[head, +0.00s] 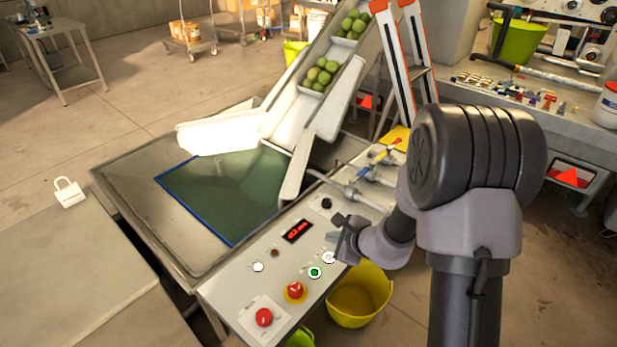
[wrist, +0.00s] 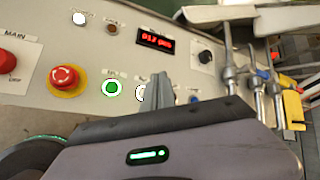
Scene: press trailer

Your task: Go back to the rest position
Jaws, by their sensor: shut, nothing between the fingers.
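My gripper (head: 341,238) is shut and empty, above the right part of the grey control panel (head: 234,290) in the head view. In the wrist view the closed fingers (wrist: 163,88) lie over the panel beside a white button (wrist: 141,93), which they partly cover. A green-lit button (head: 314,272) is just left of the gripper, and it also shows in the wrist view (wrist: 112,88). A red emergency stop on a yellow ring (head: 295,290) and a red main knob (head: 264,317) are further left. Whether the fingertips touch the panel cannot be told.
A red display (head: 297,231) is on the panel. Metal pipes with valves (head: 350,190) stand close behind the gripper. A white chute with green fruit (head: 318,80) rises behind the green-bottomed tank (head: 222,195). A yellow bucket (head: 358,295) is below. An orange ladder (head: 404,60) stands behind.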

